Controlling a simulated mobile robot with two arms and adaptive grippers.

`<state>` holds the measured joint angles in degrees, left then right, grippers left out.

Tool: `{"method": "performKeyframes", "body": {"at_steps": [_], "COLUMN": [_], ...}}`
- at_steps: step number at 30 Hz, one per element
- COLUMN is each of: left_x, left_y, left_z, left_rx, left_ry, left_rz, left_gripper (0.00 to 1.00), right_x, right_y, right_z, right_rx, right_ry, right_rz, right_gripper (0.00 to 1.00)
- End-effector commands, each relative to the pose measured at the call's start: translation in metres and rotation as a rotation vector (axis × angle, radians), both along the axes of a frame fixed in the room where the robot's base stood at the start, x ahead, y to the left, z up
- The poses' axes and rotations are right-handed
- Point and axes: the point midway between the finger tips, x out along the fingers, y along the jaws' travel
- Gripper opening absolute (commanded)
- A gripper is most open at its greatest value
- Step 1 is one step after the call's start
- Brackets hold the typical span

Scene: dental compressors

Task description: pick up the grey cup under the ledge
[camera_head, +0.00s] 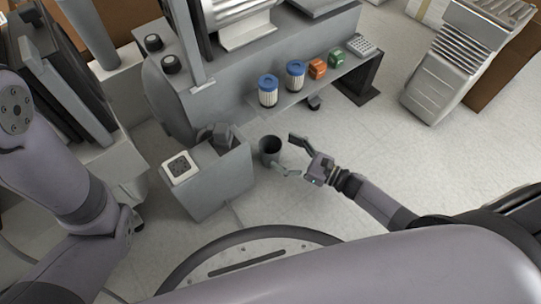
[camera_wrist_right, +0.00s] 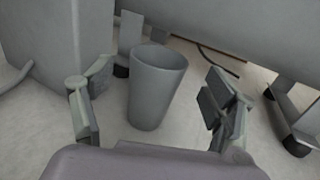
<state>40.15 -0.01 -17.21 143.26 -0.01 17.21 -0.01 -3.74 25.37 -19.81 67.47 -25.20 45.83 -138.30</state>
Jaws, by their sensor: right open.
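The grey cup (camera_head: 270,148) stands upright on the floor beside a grey box-like unit, near the compressor's ledge (camera_head: 290,98). In the right wrist view the cup (camera_wrist_right: 156,88) is in the middle, between and a little beyond the spread fingers. My right gripper (camera_head: 293,157) is open, its fingers pointing toward the cup, one on each side in the picture. It also shows in the right wrist view (camera_wrist_right: 150,118), empty, and I cannot tell whether a finger touches the cup. My left arm comes in at the left of the head view; its gripper is not visible.
The grey unit (camera_head: 213,185) with a white socket plate (camera_head: 180,168) stands left of the cup. Blue-topped filters (camera_head: 268,91), orange (camera_head: 318,68) and green (camera_head: 336,57) items sit on the ledge. A silver finned unit (camera_head: 462,60) stands at right.

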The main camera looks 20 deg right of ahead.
Motion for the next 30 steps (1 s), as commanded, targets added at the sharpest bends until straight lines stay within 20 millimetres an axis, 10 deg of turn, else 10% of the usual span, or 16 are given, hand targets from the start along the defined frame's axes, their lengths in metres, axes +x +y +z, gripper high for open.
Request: {"method": "performKeyframes", "body": {"at_steps": [21,30], "left_x": [0.0,0.0], "left_y": [0.0,0.0], "left_z": [-0.034,-0.034], "left_rx": [0.001,0.0], "left_ry": [0.0,0.001], "left_rz": [0.0,0.0], "left_gripper": [0.56,0.56], "right_x": [0.038,0.038], "right_y": [0.036,0.036], "right_z": [-0.007,-0.008], "right_rx": [0.0,0.0], "right_ry": [0.0,0.0], "right_rz": [-0.001,0.0], "right_gripper": [0.79,0.6]}}
